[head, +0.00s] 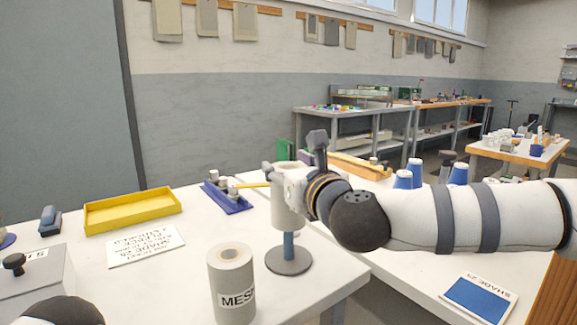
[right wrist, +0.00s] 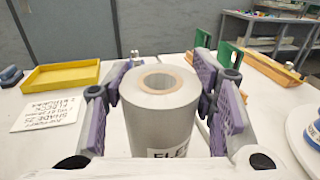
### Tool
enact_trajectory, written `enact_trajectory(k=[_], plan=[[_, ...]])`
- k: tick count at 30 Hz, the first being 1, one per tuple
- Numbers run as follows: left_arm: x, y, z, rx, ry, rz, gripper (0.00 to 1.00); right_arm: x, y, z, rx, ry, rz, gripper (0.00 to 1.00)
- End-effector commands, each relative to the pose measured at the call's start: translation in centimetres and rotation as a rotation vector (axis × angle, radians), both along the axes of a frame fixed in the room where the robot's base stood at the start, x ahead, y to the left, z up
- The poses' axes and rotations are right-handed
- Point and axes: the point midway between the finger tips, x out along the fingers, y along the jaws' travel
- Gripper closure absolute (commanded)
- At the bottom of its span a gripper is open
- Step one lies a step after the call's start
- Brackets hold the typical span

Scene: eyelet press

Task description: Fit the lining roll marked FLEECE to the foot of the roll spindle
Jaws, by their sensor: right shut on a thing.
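My right gripper (right wrist: 163,115) is shut on a grey-white roll, whose label shows "FLE" in the right wrist view (right wrist: 160,125). In the head view this roll (head: 285,208) is upright, its open top bore showing. The roll spindle has a round dark foot (head: 289,262) and a blue post (head: 289,244); the post shows between the foot and the roll's lower end, so the roll is off the foot. I cannot tell how far the post is inside the bore; its top is hidden. A second roll marked MESH (head: 231,280) stands on the table, left of the foot.
A yellow tray (head: 133,210), a printed card (head: 146,246) and a blue rack (head: 227,197) lie on the left and back of the white table. A grey box (head: 35,285) stands at left. A blue swatch card (head: 478,299) and blue-and-white cones (head: 403,180) are at right.

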Motion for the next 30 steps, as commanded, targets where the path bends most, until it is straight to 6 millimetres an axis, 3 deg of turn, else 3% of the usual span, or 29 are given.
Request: enact_trajectory(k=[30], plan=[[-0.9, 0.0, -1.0, 0.0, 0.031, 0.0, 0.49, 0.0, 0.0, -2.1, 0.0, 0.0, 0.0, 0.97]])
